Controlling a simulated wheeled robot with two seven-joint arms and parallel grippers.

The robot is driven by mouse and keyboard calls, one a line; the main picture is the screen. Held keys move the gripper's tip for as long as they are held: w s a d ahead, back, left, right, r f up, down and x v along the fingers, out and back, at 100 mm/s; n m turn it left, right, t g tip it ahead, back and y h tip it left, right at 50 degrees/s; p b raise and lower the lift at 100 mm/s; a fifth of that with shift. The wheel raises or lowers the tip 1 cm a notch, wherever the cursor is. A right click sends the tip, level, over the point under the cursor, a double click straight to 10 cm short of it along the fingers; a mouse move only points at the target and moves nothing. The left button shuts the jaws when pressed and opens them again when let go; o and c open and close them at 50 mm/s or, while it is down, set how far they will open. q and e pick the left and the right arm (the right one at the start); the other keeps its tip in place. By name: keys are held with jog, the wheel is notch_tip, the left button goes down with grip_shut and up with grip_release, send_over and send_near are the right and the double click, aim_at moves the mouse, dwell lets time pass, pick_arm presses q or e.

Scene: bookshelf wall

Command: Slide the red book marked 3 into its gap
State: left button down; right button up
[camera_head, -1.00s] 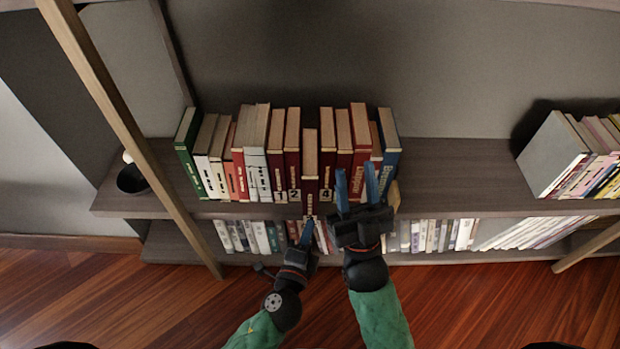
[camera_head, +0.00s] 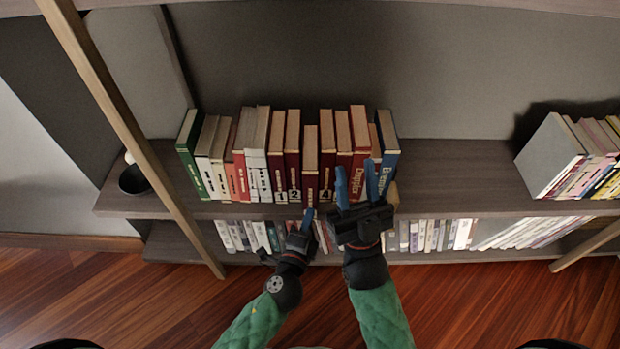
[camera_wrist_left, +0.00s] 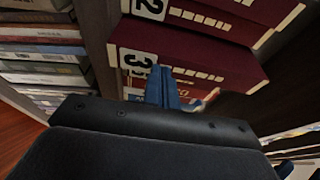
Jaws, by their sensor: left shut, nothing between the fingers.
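The red book marked 3 (camera_head: 311,160) stands upright between the red books marked 2 (camera_head: 292,165) and 4 (camera_head: 327,160). Its top edge sits a little nearer to me than its neighbours' tops. My left gripper (camera_head: 307,216) is shut and empty, low in front of its spine. In the left wrist view the book's dark red spine with its white 3 label (camera_wrist_left: 185,68) fills the middle. The shut blue fingertips (camera_wrist_left: 161,80) are at the spine; I cannot tell if they touch. My right gripper (camera_head: 357,178) is open in front of books to the right.
Other upright books fill the row, with a green book (camera_head: 190,150) at the left end and a blue one (camera_head: 390,150) at the right. A dark cup (camera_head: 132,180) is at far left. The shelf (camera_head: 455,180) is clear right of the row.

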aim_at(305, 208)
pick_arm(q)
jog(key=shift+w+p, duration=0.45)
jog(key=shift+w, duration=1.25)
jog(key=shift+w+p, duration=0.3)
jog(key=shift+w, duration=0.8)
jog(key=s+b, duration=0.1)
jog(key=s, duration=0.3)
